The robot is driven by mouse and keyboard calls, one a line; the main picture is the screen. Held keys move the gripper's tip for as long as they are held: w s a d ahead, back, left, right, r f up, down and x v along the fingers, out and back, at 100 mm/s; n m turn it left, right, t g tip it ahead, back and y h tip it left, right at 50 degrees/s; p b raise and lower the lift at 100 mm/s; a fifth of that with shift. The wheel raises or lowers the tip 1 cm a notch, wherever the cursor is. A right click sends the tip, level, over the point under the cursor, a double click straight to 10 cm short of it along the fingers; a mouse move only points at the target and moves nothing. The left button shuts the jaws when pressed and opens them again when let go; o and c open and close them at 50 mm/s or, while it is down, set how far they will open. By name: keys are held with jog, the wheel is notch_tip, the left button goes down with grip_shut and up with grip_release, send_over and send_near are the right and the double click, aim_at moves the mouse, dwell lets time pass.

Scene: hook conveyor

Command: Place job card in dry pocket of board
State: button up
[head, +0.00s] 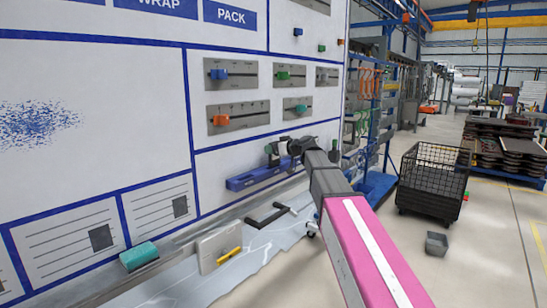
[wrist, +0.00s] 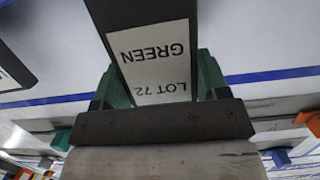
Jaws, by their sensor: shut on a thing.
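My gripper (head: 280,152) is at the far end of my arm, close in front of the lower right of the white board (head: 130,70). In the wrist view its green fingers (wrist: 155,85) are shut on the job card (wrist: 160,55), a dark piece with a white label. The label reads GREEN and LOT 72, upside down in that view. In the head view the card is too small to make out clearly. WRAP and PACK labels show at the board's top; I see no label reading DRY.
A blue holder (head: 245,182) is low on the board by my gripper. Coloured sliders (head: 220,74) sit above. The lower ledge holds a teal block (head: 138,256) and a pale block with a yellow marker (head: 228,255). A black wire cart (head: 432,185) stands right.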

aim_at(273, 156)
jog(key=shift+w+a+f, duration=0.15)
jog(key=shift+a+f, duration=0.05)
jog(key=shift+a, duration=0.1)
jog(key=shift+f, duration=1.55)
jog(key=shift+f, duration=0.15)
jog(key=o, duration=0.9)
jog(key=shift+s+d+r, duration=0.2)
jog(key=shift+d, duration=0.05)
jog(key=v, duration=1.1)
jog(key=shift+s+d, duration=0.1)
jog(key=shift+d, duration=0.1)
